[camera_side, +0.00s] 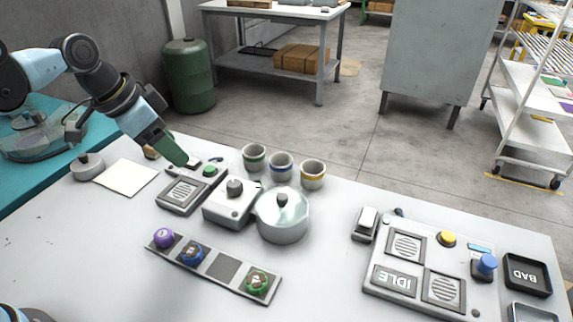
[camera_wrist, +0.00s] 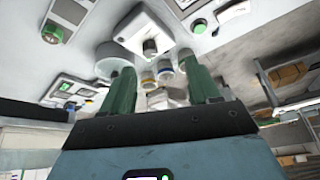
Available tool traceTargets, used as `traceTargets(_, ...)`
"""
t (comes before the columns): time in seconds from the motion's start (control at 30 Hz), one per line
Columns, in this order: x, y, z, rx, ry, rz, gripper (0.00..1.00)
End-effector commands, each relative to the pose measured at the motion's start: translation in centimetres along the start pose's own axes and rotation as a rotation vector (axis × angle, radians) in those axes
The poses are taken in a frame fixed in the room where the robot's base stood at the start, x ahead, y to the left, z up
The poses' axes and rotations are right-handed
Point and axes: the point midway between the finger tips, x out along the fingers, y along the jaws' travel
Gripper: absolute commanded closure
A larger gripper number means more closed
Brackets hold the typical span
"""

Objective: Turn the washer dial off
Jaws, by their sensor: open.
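A white box (camera_side: 226,210) with a grey round knob (camera_side: 235,187) stands near the middle of the table; I take this knob to be the washer dial. In the wrist view the box (camera_wrist: 130,27) and knob (camera_wrist: 150,47) show at the top, beyond the fingers. Which way the knob points is too small to tell. My gripper (camera_side: 178,154) hangs behind and left of the box, tilted down, above the back edge of a panel with a green button (camera_side: 210,171). Its green fingers (camera_wrist: 163,90) are apart with nothing held, clear of the knob.
A lidded pot (camera_side: 283,222) stands against the box's right side. Several cups (camera_side: 281,166) stand behind it. A strip (camera_side: 222,267) with coloured round pieces lies in front. A control panel (camera_side: 415,275) reading IDLE is on the right. The table between pot and panel is clear.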

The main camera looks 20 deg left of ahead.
Motion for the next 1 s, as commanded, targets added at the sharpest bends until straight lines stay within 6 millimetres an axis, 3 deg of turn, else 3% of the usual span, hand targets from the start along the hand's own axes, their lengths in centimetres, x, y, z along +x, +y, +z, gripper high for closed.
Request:
traceTargets(0.1, 1.2, 0.4, -2.3, 0.112, -0.024, 0.064, 0.39)
traceTargets(0.3, 2.6, 0.9, -4.1, 0.225, -0.040, 0.130, 0.39)
traceTargets(0.57, 4.3, 1.2, -4.2, 0.244, -0.043, 0.141, 0.39)
traceTargets(1.0, 11.4, 2.2, -3.9, 0.244, -0.042, 0.139, 0.39)
